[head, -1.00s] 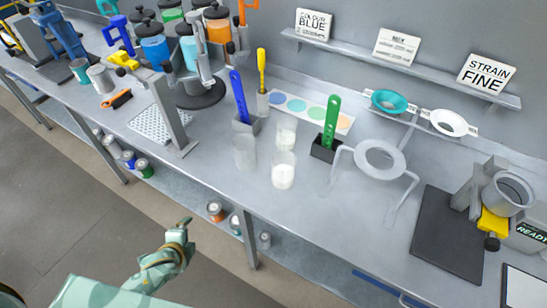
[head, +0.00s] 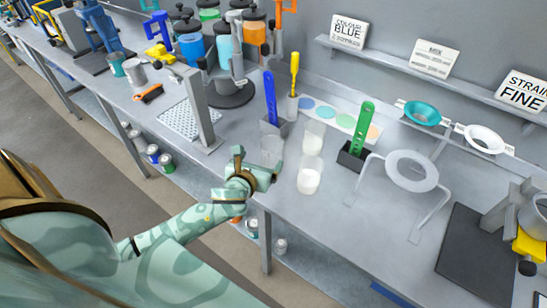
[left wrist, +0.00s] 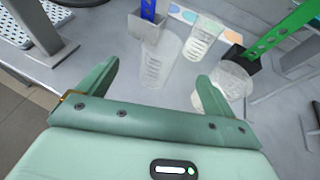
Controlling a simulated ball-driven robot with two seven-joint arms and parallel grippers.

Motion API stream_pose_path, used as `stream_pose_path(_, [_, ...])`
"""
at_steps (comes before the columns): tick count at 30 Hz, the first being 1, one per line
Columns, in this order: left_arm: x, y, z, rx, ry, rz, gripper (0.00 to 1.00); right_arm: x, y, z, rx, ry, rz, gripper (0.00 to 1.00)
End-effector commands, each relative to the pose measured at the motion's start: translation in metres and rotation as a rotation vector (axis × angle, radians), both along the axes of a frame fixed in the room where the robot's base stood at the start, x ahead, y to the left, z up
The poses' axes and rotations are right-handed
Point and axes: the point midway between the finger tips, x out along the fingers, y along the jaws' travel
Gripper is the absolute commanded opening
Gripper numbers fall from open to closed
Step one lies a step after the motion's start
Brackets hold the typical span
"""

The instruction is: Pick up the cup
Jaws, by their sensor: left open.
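Three clear cups stand near the front of the bench. An empty-looking graduated cup (head: 272,149) is nearest my left gripper (head: 256,164), its lower part hidden by the gripper. A cup with white contents (head: 309,178) stands to the right, and another cup (head: 314,137) stands behind. In the left wrist view, my left gripper (left wrist: 158,72) is open, with the graduated cup (left wrist: 161,60) ahead between its fingers. The white-filled cup (left wrist: 233,82) is just beyond the right finger, and the back cup (left wrist: 204,38) is farther off. My right gripper is not in view.
A blue tool in a grey holder (head: 272,132) stands right behind the graduated cup. A green slotted tool (head: 362,128) in a black holder and a ring stand (head: 412,171) are to the right.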

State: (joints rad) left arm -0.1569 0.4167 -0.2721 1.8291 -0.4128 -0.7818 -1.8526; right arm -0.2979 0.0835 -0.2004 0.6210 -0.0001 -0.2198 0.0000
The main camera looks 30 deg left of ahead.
Motion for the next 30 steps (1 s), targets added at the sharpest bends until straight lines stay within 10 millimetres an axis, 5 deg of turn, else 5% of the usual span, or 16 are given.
stream_pose_path(8, [0.055,0.013,-0.026,-0.004,-0.001,0.002,0.91,-0.002,0.000,-0.015,0.000,0.004,0.000,0.36])
stream_pose_path(22, [0.104,0.023,-0.054,-0.005,0.000,0.001,0.91,-0.006,0.004,-0.034,0.006,0.012,-0.002,0.36])
stream_pose_path(30, [0.109,0.024,-0.054,-0.004,0.000,0.001,0.91,-0.006,0.005,-0.034,0.007,0.013,-0.002,0.36])
